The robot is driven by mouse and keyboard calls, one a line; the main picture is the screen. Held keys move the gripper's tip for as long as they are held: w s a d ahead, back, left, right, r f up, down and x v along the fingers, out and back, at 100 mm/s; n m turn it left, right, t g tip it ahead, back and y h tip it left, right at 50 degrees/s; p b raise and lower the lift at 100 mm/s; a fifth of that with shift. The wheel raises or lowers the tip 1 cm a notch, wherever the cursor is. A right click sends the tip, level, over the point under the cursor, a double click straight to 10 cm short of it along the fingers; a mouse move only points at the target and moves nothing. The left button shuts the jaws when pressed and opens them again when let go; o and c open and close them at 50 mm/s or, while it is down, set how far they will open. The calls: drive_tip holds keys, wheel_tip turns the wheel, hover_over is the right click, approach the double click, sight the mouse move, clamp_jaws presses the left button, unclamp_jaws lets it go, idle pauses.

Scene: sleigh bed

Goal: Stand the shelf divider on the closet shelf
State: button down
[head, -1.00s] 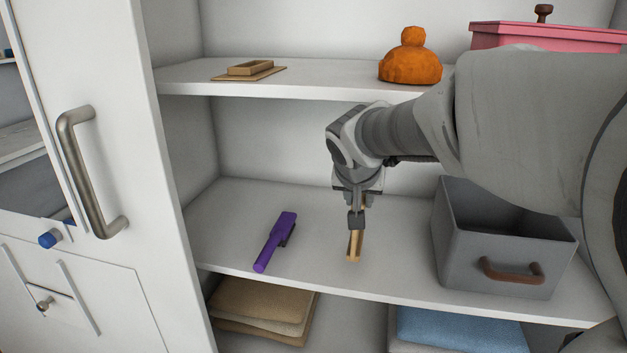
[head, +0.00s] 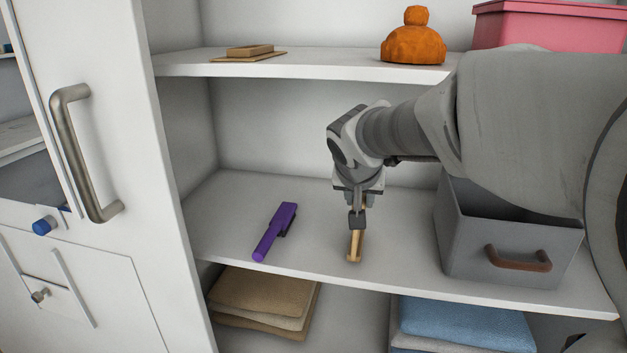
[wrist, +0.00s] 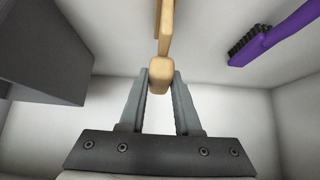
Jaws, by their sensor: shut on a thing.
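My gripper (head: 357,222) is shut on a light wooden piece (head: 355,245), seemingly the shelf divider, and points down over the middle shelf. The piece shows narrow and upright below the fingers, near the shelf's front. In the wrist view, its rounded end (wrist: 160,70) sits between the two fingertips (wrist: 160,85), and a thin part runs on beyond it. I cannot tell whether its lower end touches the shelf. The closet shelf (head: 310,250) is white and bare around it.
A purple brush (head: 273,232) lies left of my gripper; it also shows in the wrist view (wrist: 280,30). A grey bin (head: 480,235) stands close on the right. Above are an orange hat (head: 413,42), a pink box (head: 550,25) and a flat wooden item (head: 250,50).

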drive_tip(key=shift+f+b, duration=0.4)
idle(0.3)
drive_tip(key=c, duration=0.5)
unclamp_jaws()
drive_tip(key=o, duration=0.5)
drive_tip(key=shift+c, duration=0.2)
drive_tip(key=shift+r, duration=0.1)
drive_tip(key=shift+p+v, duration=0.95)
drive_tip(key=shift+v, duration=2)
drive_tip(key=shift+s, duration=0.1)
